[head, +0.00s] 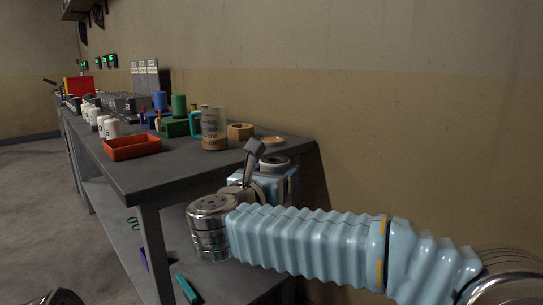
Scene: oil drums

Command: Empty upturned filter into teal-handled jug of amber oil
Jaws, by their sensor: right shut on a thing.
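The jug (214,128) is clear with printed markings, stands upright on the grey workbench and holds amber oil in its lower part. Its teal handle points left. My right gripper (262,164) is at the bench's right end, right of and nearer than the jug. It is shut on a pale round thing with a dark top, which looks like the upturned filter (274,163). The filter is apart from the jug; its inside cannot be made out. My own wrist partly hides the grip. My left gripper is out of view.
An orange-red tray (132,148) sits at the workbench's (160,180) front edge, left of the jug. White filters (111,128) stand behind it. A tan hexagonal thing (240,131) and an amber disc (272,140) lie right of the jug. Green and blue containers (178,105) stand behind. The wall rises close on the right.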

